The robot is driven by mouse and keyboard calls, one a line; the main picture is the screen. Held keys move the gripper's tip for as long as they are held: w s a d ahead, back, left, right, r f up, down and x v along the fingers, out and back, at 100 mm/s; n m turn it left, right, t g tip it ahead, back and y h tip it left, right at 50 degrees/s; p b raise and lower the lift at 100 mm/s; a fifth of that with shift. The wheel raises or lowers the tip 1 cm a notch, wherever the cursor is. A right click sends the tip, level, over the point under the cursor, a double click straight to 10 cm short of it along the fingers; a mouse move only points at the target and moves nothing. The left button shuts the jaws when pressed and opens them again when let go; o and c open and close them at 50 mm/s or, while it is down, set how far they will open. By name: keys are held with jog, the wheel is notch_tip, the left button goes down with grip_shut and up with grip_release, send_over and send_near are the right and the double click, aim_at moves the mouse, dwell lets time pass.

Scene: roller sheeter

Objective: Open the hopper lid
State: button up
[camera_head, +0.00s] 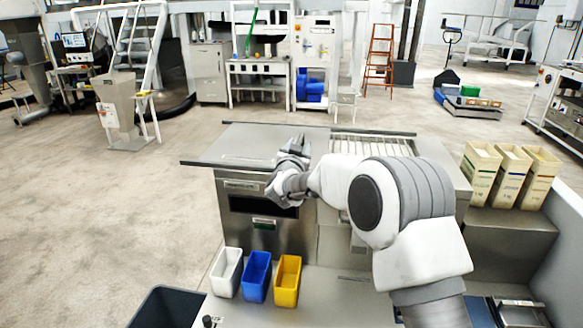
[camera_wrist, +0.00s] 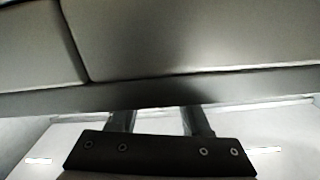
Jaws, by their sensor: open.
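A steel machine (camera_head: 270,232) stands in front of me. Its top bears a flat grey panel (camera_head: 245,145) with a dark front edge, which looks like the hopper lid and lies level, closed. My gripper (camera_head: 299,142) is at the right part of this panel, near its front edge, and hides some of it. In the wrist view the two dark fingers of my gripper (camera_wrist: 159,117) are spread apart, with nothing seen between them. Their tips end at a grey edge (camera_wrist: 150,98) that crosses the picture. I cannot tell whether they touch it.
A slatted roller section (camera_head: 370,146) lies right of the panel, behind my arm. White (camera_head: 227,270), blue (camera_head: 257,276) and yellow (camera_head: 287,281) bins stand in front of the machine. Cream containers (camera_head: 512,172) stand at the right. The floor at left is clear.

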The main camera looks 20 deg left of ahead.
jog(key=s+d+b, duration=0.1)
jog(key=s+d, duration=0.1)
jog(key=s, duration=1.2)
jog(key=shift+d, duration=0.4)
jog(key=shift+s, duration=0.1)
jog(key=s+d+r+n+g+y, duration=0.1)
jog(key=s+d+r+g, duration=0.25)
jog(key=d, duration=0.55)
jog(key=s+d+r+n+g+y, duration=0.1)
jog(key=s+d+r+n+g, duration=0.2)
jog(key=d, duration=0.5)
jog(key=s+d+f+m+g+h, duration=0.2)
jog(key=s+d+f, duration=0.1)
jog(key=s+d, duration=0.7)
jog(key=s+d+f+m+g+h, duration=0.2)
jog(key=s+d+f+g+h, duration=0.1)
jog(key=s+d, duration=0.8)
jog(key=s, duration=0.3)
jog(key=shift+d, duration=0.3)
